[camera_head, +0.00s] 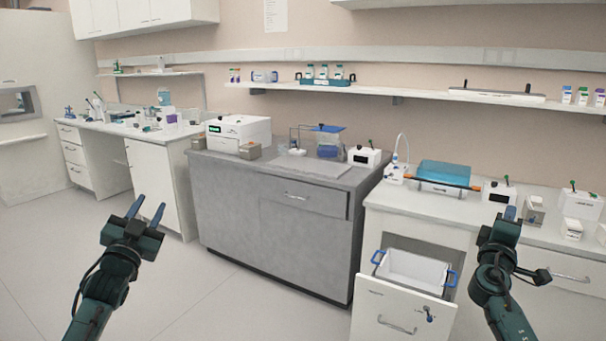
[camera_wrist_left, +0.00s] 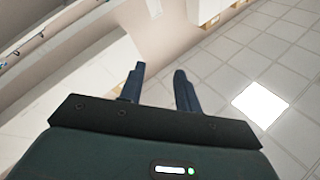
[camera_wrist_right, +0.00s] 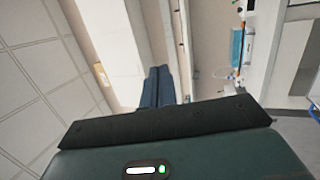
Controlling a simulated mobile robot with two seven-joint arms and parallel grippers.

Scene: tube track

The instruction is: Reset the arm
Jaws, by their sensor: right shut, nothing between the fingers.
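My left gripper (camera_head: 147,210) is raised in front of the grey cabinet, over the open floor at the left. Its two blue fingers stand apart with nothing between them, as the left wrist view (camera_wrist_left: 158,88) also shows. My right gripper (camera_head: 509,213) is raised at the right, in front of the white counter and beside the open drawer. Its fingers are together and empty in the right wrist view (camera_wrist_right: 158,86). Neither gripper appears to touch anything.
An open white drawer (camera_head: 385,318) with a blue-handled bin (camera_head: 415,270) juts out left of my right arm. A grey cabinet (camera_head: 270,225) stands in the middle. A white counter (camera_head: 450,207) with devices is at the right. The floor (camera_head: 215,300) at the left is clear.

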